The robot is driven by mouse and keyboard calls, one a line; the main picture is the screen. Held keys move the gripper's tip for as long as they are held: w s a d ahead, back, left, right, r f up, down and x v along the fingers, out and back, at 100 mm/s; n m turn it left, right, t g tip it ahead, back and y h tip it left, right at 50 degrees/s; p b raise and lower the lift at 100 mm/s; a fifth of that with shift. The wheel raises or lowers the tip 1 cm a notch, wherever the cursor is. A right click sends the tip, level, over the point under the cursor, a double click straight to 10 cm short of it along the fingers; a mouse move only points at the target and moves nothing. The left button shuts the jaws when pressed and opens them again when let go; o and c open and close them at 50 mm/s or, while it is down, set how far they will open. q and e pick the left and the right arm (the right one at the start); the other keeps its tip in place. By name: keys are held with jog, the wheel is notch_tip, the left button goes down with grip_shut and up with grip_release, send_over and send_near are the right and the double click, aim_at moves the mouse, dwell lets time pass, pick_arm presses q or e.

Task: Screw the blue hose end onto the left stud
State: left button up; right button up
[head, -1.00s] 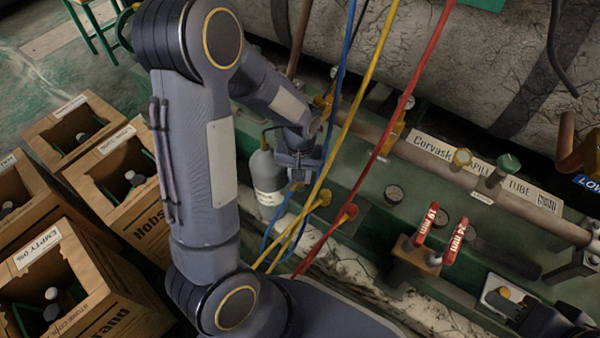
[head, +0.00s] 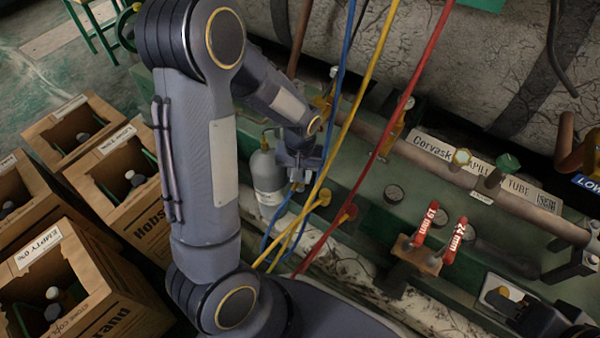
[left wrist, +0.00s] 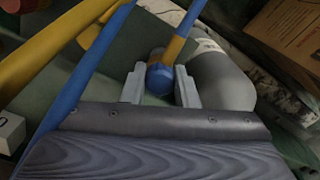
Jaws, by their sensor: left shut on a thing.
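The blue hose (head: 340,90) hangs down at the centre of the head view. My left gripper (head: 300,168) is beside the grey cylinder, its fingers mostly hidden by the wrist. In the left wrist view, its pale fingers (left wrist: 160,88) close on the blue hose end (left wrist: 160,78), which has a brass-coloured band behind it.
Yellow (head: 372,70) and red (head: 425,65) hoses hang beside the blue one. A grey cylinder (head: 266,175) stands close to the left gripper. Two red-handled wrenches, 19 mm (head: 425,225) and 24 mm (head: 455,240), stand in a holder.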

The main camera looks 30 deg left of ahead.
pick_arm(q)
jog(key=shift+f+b, duration=0.75)
jog(key=shift+f, duration=0.25)
dwell(0.3)
jog(key=shift+r+m, duration=0.1)
jog(key=shift+m, duration=0.8)
jog(key=shift+m+p, duration=0.35)
jog(key=shift+m, duration=0.55)
jog(key=shift+m+p, duration=0.35)
jog(key=shift+m, duration=1.45)
